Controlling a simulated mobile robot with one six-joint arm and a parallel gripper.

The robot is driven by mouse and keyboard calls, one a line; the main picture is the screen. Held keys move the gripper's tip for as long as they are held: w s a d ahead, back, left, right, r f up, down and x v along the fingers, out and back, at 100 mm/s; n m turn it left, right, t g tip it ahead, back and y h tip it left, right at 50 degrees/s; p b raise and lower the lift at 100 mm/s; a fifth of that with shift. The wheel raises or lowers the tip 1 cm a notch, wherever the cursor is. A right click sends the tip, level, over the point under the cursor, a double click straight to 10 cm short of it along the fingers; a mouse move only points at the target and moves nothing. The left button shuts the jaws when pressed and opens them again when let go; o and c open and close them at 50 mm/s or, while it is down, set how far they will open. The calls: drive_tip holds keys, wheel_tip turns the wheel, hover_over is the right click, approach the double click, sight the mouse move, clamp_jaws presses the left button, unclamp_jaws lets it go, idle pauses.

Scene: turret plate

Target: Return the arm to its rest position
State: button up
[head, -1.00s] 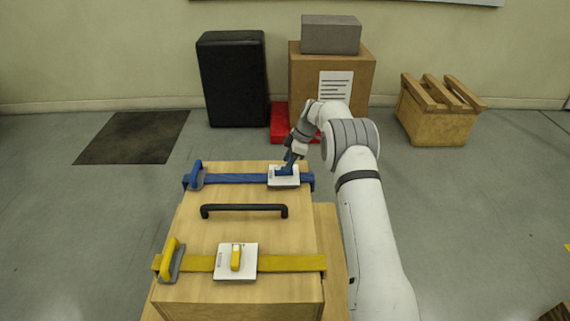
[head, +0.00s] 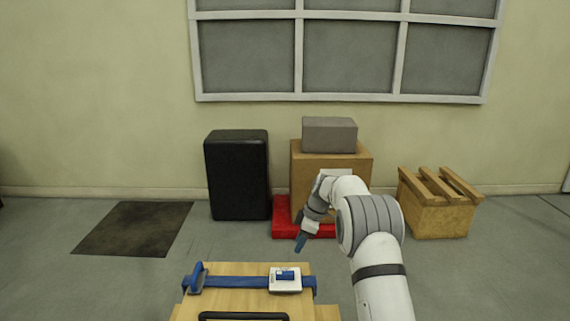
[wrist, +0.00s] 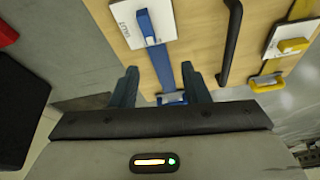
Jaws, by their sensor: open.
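My gripper (head: 301,243) is raised above and behind the wooden case top, near its far right corner. It is open and empty, and its two blue fingers also show apart in the wrist view (wrist: 158,88). The blue strap (head: 238,282) runs across the wooden case (head: 230,302). On the strap sits a white plate with a blue turn handle (head: 285,276), lying along the strap. My gripper is clear of it. In the wrist view the yellow strap's white plate and yellow handle (wrist: 293,45) show at the right.
A black handle (head: 243,316) stands up from the case top. Behind are a black suitcase (head: 237,175), a cardboard box (head: 301,170) with a grey block (head: 329,134), a red base (head: 284,224) and a wooden crate (head: 438,210).

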drive_tip(key=s+d+r+m+h+p, duration=0.1)
drive_tip(key=s+d+r+m+p, duration=0.15)
drive_tip(key=s+r+p, duration=0.55)
drive_tip(key=s+d+r+m+t+p, duration=0.1)
drive_tip(key=s+r+m+p, duration=0.15)
drive_tip(key=s+r, duration=0.7)
drive_tip(key=s+d+r+m+h+p, duration=0.1)
drive_tip(key=s+d+r+m+p, duration=0.2)
drive_tip(key=r, duration=1.1)
drive_tip(key=s+d+r+m+p, duration=0.1)
drive_tip(key=s+r+m+p, duration=0.1)
drive_tip(key=s, duration=0.6)
drive_tip(key=s+d+r+m+t+h+p, duration=0.1)
drive_tip(key=s+r+m+p, duration=0.2)
drive_tip(key=s+p, duration=0.4)
drive_tip(key=s+d+r+m+h+p, duration=0.1)
drive_tip(key=s+r+m+p, duration=0.2)
drive_tip(key=s, duration=0.6)
wheel_tip(320, 180, up, 2)
drive_tip(key=shift+r+p, duration=0.1)
drive_tip(key=shift+p, duration=0.55)
drive_tip(key=shift+c, duration=0.6)
